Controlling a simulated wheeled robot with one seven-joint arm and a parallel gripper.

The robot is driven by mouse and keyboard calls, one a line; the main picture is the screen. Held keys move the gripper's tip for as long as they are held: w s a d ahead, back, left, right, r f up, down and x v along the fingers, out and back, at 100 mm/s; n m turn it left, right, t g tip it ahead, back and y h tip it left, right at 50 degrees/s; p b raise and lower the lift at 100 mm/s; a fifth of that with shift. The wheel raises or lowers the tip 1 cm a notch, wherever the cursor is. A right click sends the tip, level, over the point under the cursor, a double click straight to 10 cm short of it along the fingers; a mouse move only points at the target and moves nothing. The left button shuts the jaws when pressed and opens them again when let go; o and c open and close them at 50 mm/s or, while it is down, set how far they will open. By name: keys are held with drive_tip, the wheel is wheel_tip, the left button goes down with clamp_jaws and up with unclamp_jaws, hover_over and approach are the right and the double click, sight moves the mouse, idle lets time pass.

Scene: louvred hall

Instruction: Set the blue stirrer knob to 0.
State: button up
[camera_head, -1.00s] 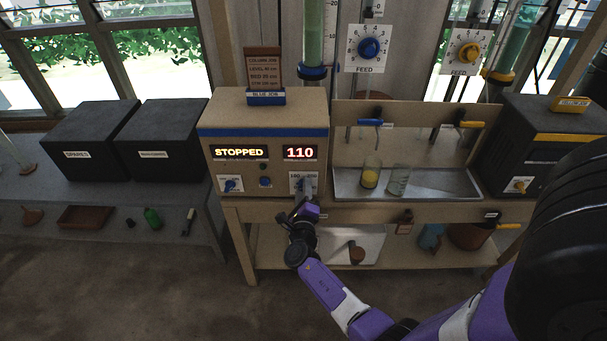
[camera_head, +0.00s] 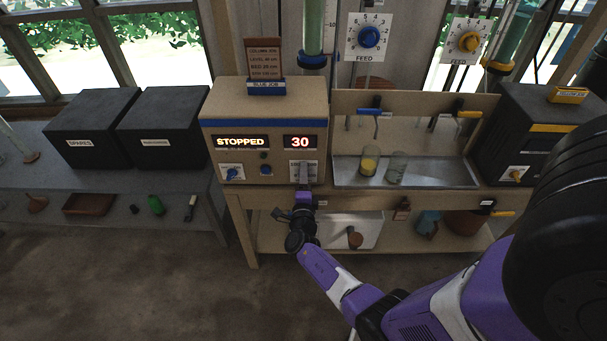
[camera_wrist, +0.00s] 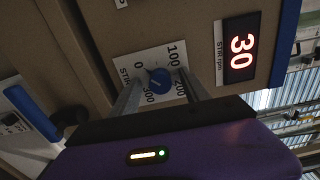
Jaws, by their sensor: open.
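The blue stirrer knob (camera_wrist: 160,83) shows in the wrist view on a white dial plate (camera_wrist: 140,62) marked 0, 100, 200 and 300. The red display (camera_wrist: 241,43) beside it, labelled STIR rpm, reads 30; it also reads 30 in the head view (camera_head: 300,142). My gripper (camera_wrist: 160,79) is open, with one finger on each side of the knob. I cannot tell whether either finger touches it. In the head view my gripper (camera_head: 304,176) is in front of the dial and hides the knob.
The beige control box (camera_head: 265,98) also has a STOPPED display (camera_head: 240,142), a left knob (camera_head: 232,172) and a blue button (camera_head: 266,170). To its right a metal tray (camera_head: 437,174) holds two glass beakers. Black boxes (camera_head: 160,137) stand on the left bench.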

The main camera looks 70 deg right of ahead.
drive_tip(key=p+v, duration=0.3)
drive_tip(key=v, duration=0.4)
idle(0.4)
